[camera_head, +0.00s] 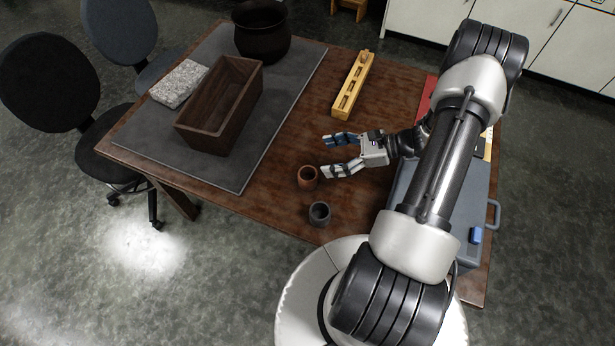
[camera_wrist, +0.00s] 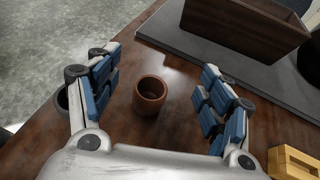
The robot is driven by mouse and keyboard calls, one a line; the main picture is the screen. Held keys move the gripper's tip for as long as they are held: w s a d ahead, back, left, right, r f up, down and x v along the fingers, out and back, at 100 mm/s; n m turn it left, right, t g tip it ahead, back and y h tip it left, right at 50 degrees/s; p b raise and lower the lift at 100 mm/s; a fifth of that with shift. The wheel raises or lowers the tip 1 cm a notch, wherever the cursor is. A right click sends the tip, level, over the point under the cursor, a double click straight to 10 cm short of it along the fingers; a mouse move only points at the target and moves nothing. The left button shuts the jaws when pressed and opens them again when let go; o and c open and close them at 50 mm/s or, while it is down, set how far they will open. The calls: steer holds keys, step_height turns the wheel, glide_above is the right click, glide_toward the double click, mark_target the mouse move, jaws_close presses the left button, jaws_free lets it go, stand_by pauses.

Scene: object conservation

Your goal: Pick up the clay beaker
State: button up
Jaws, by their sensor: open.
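The clay beaker (camera_head: 307,178) is a small reddish-brown cup standing upright on the brown wooden table, near its front edge. My gripper (camera_head: 331,155) is open and empty, to the right of the beaker in the head view, with its fingers pointing left. In the wrist view the beaker (camera_wrist: 149,97) shows between the two spread fingers of my gripper (camera_wrist: 158,85), a little nearer the left finger. No finger appears to touch it. Its rim and open top are visible.
A dark grey cup (camera_head: 319,214) stands close to the beaker, partly behind the left finger in the wrist view (camera_wrist: 63,99). A grey mat (camera_head: 246,150) bears a wooden box (camera_head: 198,137), a dark pot (camera_head: 262,45) and a stone block (camera_head: 179,83). A yellow wooden holder (camera_head: 345,102) lies behind my gripper.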

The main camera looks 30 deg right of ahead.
steer(key=b, duration=0.3)
glide_toward(300, 174)
steer(key=shift+w+f, duration=0.2)
steer(key=shift+f, duration=0.8)
steer(key=shift+w+a, duration=0.4)
steer(key=shift+a, duration=0.15)
steer(key=shift+b+x, duration=0.3)
steer(key=shift+x, duration=2.65)
steer(key=shift+c, duration=0.3)
steer(key=shift+r, duration=0.1)
steer(key=c, duration=1.2)
